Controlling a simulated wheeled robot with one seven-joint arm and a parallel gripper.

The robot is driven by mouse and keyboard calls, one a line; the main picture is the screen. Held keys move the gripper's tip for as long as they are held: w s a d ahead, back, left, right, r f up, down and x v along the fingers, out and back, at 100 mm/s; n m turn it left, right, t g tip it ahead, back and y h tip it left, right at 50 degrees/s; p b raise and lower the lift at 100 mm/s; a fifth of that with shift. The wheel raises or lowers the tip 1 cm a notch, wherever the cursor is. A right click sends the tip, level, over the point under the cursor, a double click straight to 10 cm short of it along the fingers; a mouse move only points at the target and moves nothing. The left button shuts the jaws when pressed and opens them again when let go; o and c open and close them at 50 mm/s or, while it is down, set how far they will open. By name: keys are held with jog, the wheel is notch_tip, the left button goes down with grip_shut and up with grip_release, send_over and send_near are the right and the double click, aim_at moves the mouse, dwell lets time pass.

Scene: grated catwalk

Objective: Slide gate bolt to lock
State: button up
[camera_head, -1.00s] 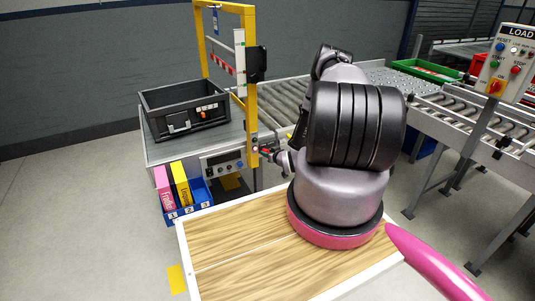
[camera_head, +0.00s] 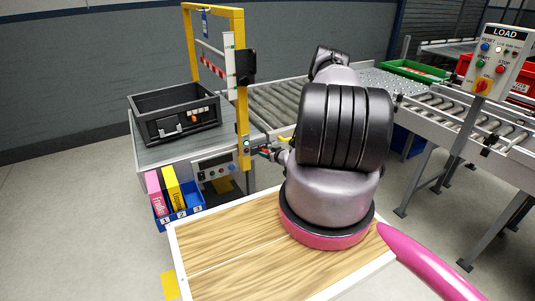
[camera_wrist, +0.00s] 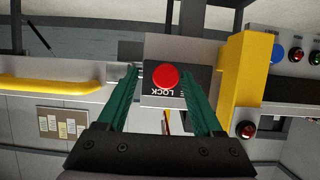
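The gate bolt's red round knob (camera_wrist: 165,77) sits between my gripper's two green fingers in the wrist view, over a dark plate marked LOCK (camera_wrist: 165,92), which reads upside down. My gripper (camera_wrist: 160,74) is open around the knob, with a small gap seeming to remain on each side. A silver bar (camera_wrist: 118,72) lies left of the plate, partly behind the left finger. In the head view, my gripper (camera_head: 270,153) is beside the yellow gate post (camera_head: 242,100); the knob is too small there to judge.
A black crate (camera_head: 165,135) stands on the conveyor's left end. A blue bin (camera_head: 190,205) with pink and yellow boxes hangs below. My wood-topped base fills the front. A LOAD control box (camera_head: 493,68) stands right. A yellow rail (camera_wrist: 50,84) runs left in the wrist view.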

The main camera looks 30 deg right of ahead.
jog(key=v, duration=1)
jog(key=shift+s+r, duration=0.25)
jog(key=shift+s, duration=0.1)
